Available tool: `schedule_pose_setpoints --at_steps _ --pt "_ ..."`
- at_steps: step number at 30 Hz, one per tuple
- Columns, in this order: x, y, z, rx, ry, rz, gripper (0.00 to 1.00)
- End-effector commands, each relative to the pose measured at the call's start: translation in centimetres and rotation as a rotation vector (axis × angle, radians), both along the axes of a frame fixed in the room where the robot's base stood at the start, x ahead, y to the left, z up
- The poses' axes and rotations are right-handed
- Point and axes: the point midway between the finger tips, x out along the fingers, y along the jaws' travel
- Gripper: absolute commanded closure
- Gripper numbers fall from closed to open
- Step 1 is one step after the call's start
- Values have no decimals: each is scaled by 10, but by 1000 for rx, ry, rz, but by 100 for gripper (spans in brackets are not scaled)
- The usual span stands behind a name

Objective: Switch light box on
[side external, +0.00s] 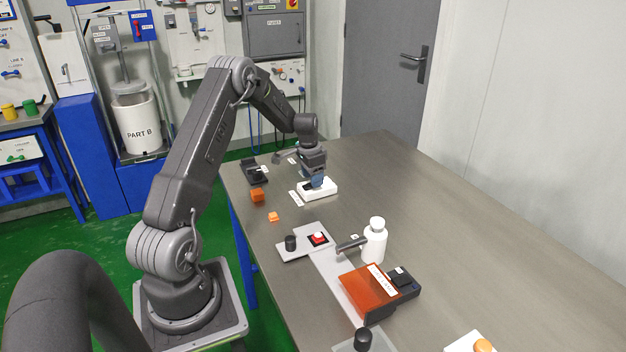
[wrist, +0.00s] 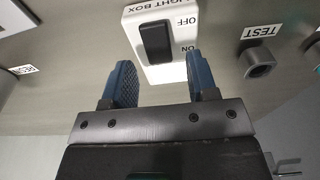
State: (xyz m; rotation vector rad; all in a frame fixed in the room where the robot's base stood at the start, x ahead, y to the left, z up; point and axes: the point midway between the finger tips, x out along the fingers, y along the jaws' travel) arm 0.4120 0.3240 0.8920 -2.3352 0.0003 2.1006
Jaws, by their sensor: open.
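The light box switch is a white box (wrist: 184,68) with a black rocker (wrist: 154,42), seen in the wrist view just beyond my fingers. Its label reads LIGHT BOX, with OFF and ON beside the rocker; which way the rocker is tipped I cannot tell. In the side view the white box (side external: 321,191) sits on the table under my gripper (side external: 317,184), which hides part of it. In the wrist view my gripper (wrist: 160,82) has its two blue fingers apart with nothing between them, and their tips are near the ON end of the box.
A grey part labelled TEST (wrist: 259,62) stands right of the switch in the wrist view. The table's right side is clear.

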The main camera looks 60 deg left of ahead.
Motion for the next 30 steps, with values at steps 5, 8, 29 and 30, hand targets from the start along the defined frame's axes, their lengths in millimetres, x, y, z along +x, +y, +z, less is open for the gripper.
schedule_pose_setpoints --at_steps 5,8,29,30 --pt "-4 1 39 4 -4 1 47" --pt "-6 1 62 4 -4 1 47" --pt "-13 0 124 0 0 0 47" --pt "-13 0 124 0 0 0 47"
